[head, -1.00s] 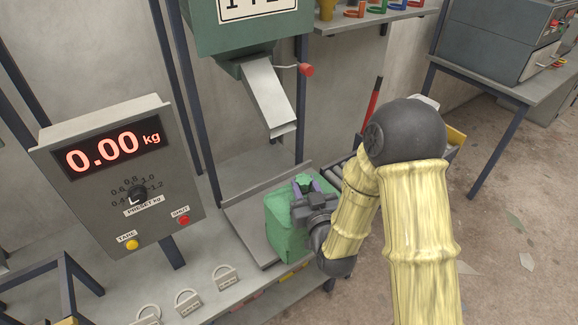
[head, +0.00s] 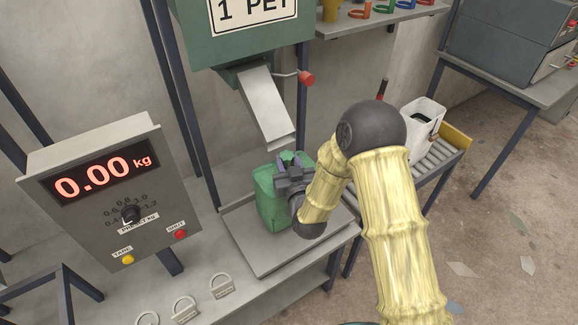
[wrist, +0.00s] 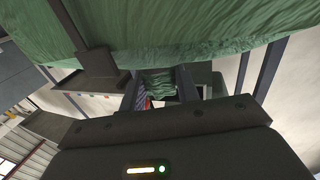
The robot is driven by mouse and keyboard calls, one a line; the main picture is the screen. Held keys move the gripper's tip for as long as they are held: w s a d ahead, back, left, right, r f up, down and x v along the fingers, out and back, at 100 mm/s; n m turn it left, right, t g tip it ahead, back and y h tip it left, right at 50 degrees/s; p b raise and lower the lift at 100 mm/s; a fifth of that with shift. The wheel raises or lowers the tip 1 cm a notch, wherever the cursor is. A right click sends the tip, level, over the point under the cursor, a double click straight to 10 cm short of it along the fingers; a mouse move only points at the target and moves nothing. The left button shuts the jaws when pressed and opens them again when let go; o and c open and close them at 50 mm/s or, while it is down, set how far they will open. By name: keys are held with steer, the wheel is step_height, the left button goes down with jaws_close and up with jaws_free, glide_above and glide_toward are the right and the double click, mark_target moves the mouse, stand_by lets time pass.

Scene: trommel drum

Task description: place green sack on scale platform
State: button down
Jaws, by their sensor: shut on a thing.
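The green sack (head: 268,196) is upright over the grey scale platform (head: 265,260), below the metal chute (head: 268,105). My gripper (head: 288,168) is shut on the sack near its top. In the wrist view the sack's green cloth (wrist: 180,35) fills the top of the picture. I cannot tell whether the sack's base touches the platform. The scale display (head: 103,178) reads 0.00 kg.
A control box (head: 95,225) with a knob and buttons stands left of the platform. Several small weight-like blocks (head: 222,285) lie at the bench front. A white bin (head: 422,118) stands on a roller conveyor (head: 435,160) at right.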

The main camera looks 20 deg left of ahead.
step_height(320, 180, down, 4)
steer(key=shift+a+r+b, duration=0.1)
steer(key=shift+r+b, duration=0.15)
steer(key=shift+b, duration=0.5)
steer(key=shift+r, duration=0.1)
steer(key=shift+d, duration=0.25)
steer(key=c, duration=1)
jaws_free()
steer(key=shift+a+f, duration=0.15)
steer(key=shift+f, duration=0.1)
steer(key=shift+s+r, duration=0.2)
steer(key=shift+r, duration=0.05)
steer(key=b+v, duration=0.2)
steer(key=v, duration=1)
steer(key=shift+w, duration=0.1)
steer(key=shift+w+f, duration=0.1)
